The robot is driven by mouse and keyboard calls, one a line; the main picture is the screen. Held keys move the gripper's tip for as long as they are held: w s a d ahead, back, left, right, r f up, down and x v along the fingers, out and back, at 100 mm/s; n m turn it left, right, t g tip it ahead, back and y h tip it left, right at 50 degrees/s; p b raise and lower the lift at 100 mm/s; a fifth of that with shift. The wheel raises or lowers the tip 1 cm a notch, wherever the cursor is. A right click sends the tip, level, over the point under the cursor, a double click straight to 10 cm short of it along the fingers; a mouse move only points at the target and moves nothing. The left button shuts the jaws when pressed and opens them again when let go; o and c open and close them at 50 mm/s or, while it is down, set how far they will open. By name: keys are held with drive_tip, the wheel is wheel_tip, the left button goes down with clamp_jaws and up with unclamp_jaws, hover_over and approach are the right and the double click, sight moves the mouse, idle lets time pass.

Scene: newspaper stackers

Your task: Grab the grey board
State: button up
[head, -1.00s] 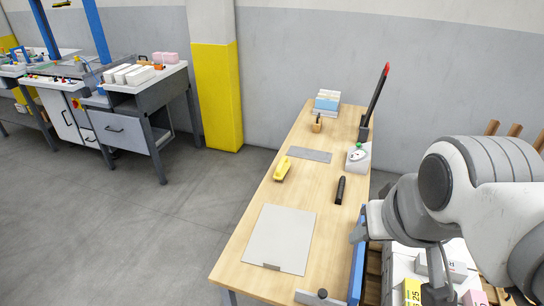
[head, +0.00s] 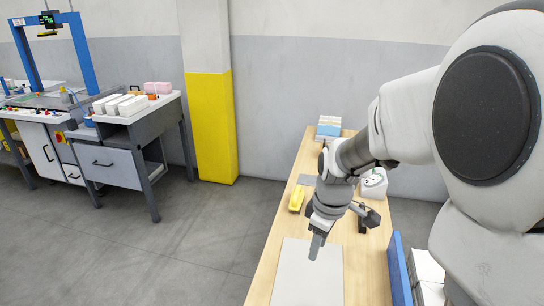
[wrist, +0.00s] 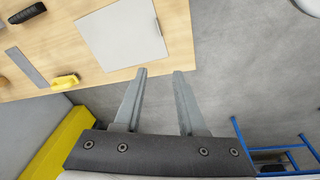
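The grey board (head: 308,272), a flat light-grey sheet, lies on the wooden table. Its near part is cut off by the head view's lower edge. It also shows in the wrist view (wrist: 122,35), lying flat near the table edge. My gripper (head: 317,246) points down above the far part of the board in the head view. In the wrist view my gripper (wrist: 159,72) is open and empty, its fingertips at the table edge beside the board, apart from it in the picture.
A yellow tool (head: 297,198) and a narrow dark-grey plate (wrist: 27,68) lie farther along the table. A black object (wrist: 27,12) also lies there. A white box (head: 374,183) stands at the right. A blue panel (head: 399,270) borders the table's right side. Floor left of the table is clear.

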drive_tip(key=w+f+n+b, duration=0.1)
drive_tip(key=f, duration=0.7)
drive_tip(key=w+f+n+g+b, duration=0.1)
drive_tip(key=f+n+b, duration=0.1)
drive_tip(key=f, duration=0.6)
drive_tip(key=w+f+n+b, duration=0.1)
drive_tip(key=w+f, duration=0.1)
drive_tip(key=f, duration=0.7)
drive_tip(key=shift+d+g+h+b, duration=0.15)
drive_tip(key=shift+g+h+b, duration=0.15)
drive_tip(key=shift+g, duration=0.1)
drive_tip(key=shift+d+f+b, duration=0.15)
drive_tip(key=shift+f+b, duration=0.65)
drive_tip(key=shift+f, duration=2.35)
drive_tip(key=shift+n, duration=0.3)
clamp_jaws()
drive_tip(key=shift+r, duration=0.1)
